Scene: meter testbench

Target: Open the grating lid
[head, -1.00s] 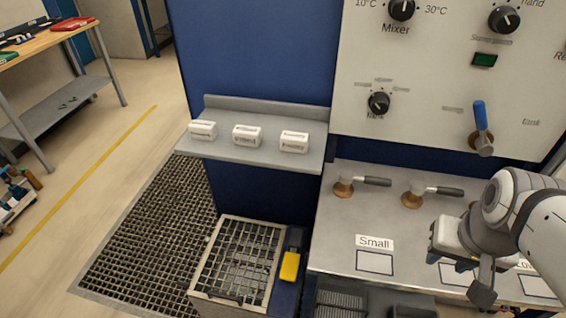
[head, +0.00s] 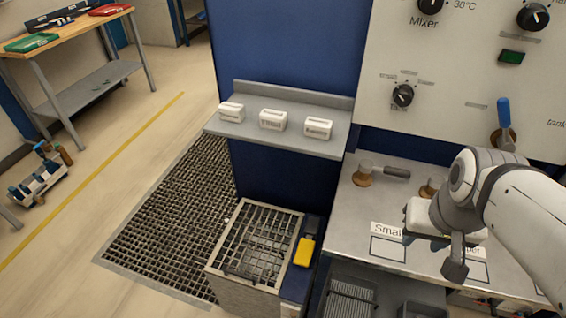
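The grating lid (head: 262,232) is a pale-framed metal grid on top of a low box (head: 240,288), left of the steel counter. A yellow handle or block (head: 304,251) sits on the blue strip along the box's right side. My gripper (head: 432,252) hangs over the counter, well to the right of the lid and apart from it. Its fingers are seen from behind and partly hidden, so whether it is open or shut is unclear.
A grey shelf (head: 290,108) with three white labelled blocks sticks out above and behind the box. Handled tools (head: 364,175) stand on the counter (head: 345,205) under the knob panel (head: 450,70).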

